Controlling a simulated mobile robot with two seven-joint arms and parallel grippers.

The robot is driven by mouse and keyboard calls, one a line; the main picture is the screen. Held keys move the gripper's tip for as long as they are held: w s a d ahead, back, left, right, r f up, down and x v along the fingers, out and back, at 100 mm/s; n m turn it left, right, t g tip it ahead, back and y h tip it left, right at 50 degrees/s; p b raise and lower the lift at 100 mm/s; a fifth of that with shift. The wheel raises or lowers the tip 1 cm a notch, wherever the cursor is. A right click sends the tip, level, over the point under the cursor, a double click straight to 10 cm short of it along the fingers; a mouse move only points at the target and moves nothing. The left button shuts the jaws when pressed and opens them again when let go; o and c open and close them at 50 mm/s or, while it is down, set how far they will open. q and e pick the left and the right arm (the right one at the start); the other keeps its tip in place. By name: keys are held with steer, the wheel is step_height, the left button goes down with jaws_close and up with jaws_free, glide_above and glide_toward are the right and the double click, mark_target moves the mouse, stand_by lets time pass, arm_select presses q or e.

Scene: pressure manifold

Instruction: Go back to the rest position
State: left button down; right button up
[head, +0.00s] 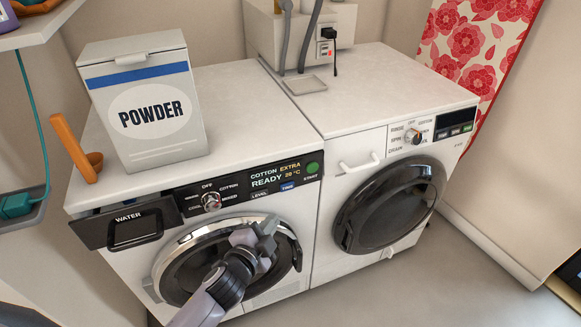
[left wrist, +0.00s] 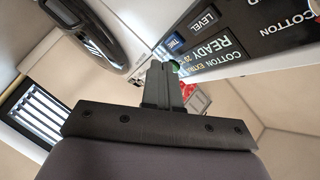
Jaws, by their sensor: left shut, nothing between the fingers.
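My left gripper (head: 267,231) is in front of the left washing machine (head: 252,103), near the right part of its round door (head: 190,258) and below the control panel. In the left wrist view its fingers (left wrist: 162,85) are together with nothing between them. The panel display (head: 273,177) reads "READY 20 °C" and also shows in the left wrist view (left wrist: 212,50). Whether the gripper touches the machine I cannot tell. My right gripper is in neither view.
A powder box (head: 147,105) stands on the left machine, with an orange scoop (head: 75,148) beside it. A drawer marked "WATER" (head: 128,225) is at the left end of the panel. A second machine (head: 391,165) stands to the right. Open floor (head: 440,270) lies in front.

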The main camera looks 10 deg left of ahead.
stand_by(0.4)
arm_select(q)
steer(key=s+a+f+n+g+p, duration=0.1)
steer(key=s+n, duration=0.4)
steer(key=s, duration=0.5)
steer(key=s+a+f+n+g+p, duration=0.2)
steer(key=s+n, duration=0.4)
steer(key=s, duration=0.5)
steer(key=a+g+p, duration=0.1)
steer(key=a+p, duration=0.1)
steer(key=shift+s+a+g, duration=0.2)
steer(key=shift+a+g, duration=0.1)
steer(key=shift+g, duration=0.1)
